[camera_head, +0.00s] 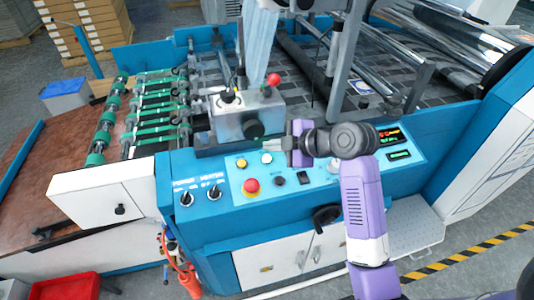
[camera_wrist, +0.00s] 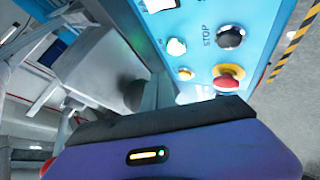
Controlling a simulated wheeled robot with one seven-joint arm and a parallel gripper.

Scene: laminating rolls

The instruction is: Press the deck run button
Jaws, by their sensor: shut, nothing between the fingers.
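A blue control panel (camera_head: 230,212) holds several buttons. No readable label shows which one is deck run. A white button (camera_head: 267,158) and a yellow button (camera_head: 242,163) sit near its upper edge, above a red emergency knob (camera_head: 251,186) on a yellow ring. A black button (camera_head: 280,181) is to the right. My gripper (camera_head: 268,152) is shut and empty, close to the white button; I cannot tell whether it touches. The wrist view shows the white button (camera_wrist: 176,47), yellow button (camera_wrist: 186,74), red knob (camera_wrist: 228,77) and black button (camera_wrist: 231,37) marked STOP, beyond my gripper (camera_wrist: 160,88).
A grey metal box (camera_head: 230,118) with a red-topped lever stands just behind the panel, close to my gripper. Two rotary switches (camera_head: 201,195) are at the panel's left. A black handle (camera_head: 326,216) sticks out below. Displays (camera_head: 392,138) are at the right.

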